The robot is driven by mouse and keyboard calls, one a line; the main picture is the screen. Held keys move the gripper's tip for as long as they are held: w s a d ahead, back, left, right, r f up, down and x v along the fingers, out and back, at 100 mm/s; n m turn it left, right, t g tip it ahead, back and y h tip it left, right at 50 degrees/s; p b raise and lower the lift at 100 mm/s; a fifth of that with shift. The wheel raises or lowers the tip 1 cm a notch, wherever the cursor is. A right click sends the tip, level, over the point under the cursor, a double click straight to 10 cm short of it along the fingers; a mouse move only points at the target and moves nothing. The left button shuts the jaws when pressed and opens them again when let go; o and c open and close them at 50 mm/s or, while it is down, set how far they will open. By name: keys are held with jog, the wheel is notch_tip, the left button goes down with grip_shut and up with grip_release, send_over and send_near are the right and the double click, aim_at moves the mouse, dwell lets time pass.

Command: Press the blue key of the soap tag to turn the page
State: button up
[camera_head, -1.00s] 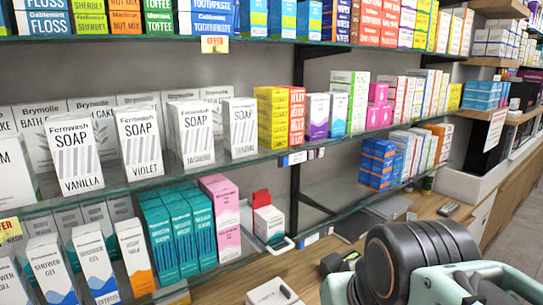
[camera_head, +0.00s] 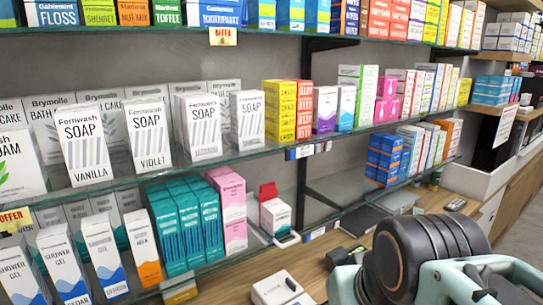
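White soap boxes stand on the middle glass shelf in the head view: a vanilla one (camera_head: 86,145), a violet one (camera_head: 149,135) and two more to the right (camera_head: 198,128) (camera_head: 247,121). Small electronic tags with bluish ends (camera_head: 299,153) sit on this shelf's front edge, right of the soap boxes. Their print is too small to read, and I cannot tell which is the soap tag or make out its blue key. My arm shows at the lower right, right of and below these tags. My gripper's fingers do not show.
A lower shelf carries shower gel (camera_head: 104,256), teal boxes (camera_head: 186,232) and a pink box (camera_head: 233,212). A white device (camera_head: 281,289) lies on the wooden counter (camera_head: 228,285) below. A dark upright (camera_head: 302,185) supports the shelves. Open space lies before the shelf edges.

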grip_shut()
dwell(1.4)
